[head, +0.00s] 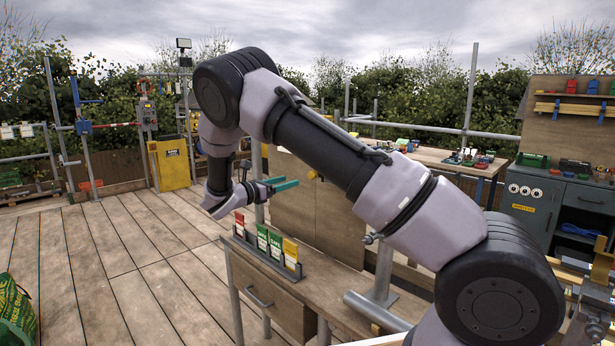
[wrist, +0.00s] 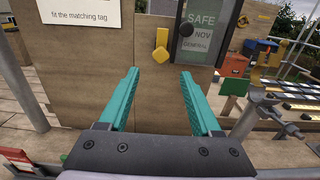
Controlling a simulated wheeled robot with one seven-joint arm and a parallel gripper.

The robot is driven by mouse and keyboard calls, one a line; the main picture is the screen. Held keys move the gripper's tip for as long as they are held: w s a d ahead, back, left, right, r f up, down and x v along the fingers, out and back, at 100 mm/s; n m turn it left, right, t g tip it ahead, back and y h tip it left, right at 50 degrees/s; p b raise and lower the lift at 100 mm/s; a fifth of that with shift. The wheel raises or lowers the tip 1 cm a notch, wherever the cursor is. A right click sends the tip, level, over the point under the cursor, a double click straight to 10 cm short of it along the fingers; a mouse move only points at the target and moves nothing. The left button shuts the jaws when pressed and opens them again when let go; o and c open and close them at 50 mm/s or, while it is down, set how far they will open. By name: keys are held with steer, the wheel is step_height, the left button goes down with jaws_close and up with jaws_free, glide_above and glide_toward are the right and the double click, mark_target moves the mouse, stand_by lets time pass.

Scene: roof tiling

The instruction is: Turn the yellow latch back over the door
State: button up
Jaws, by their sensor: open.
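The yellow latch (wrist: 161,38) is on the wooden board, just left of the door (wrist: 174,46) in the wrist view. It stands roughly upright, its rounded lower end at the bottom, and does not lie across the door. The door has a dark grey frame, a dark round knob and a pane with a green tag reading "SAFE NOV" behind it. My gripper (wrist: 159,74) is open and empty, its two teal fingers pointing at the board below the latch, apart from it.
A white sign (wrist: 80,12) is left of the latch. A grey pole (wrist: 243,120) and a green card (wrist: 234,86) stand to the right.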

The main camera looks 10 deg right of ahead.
steer(key=x, duration=1)
steer(key=shift+d, duration=0.15)
jaws_close()
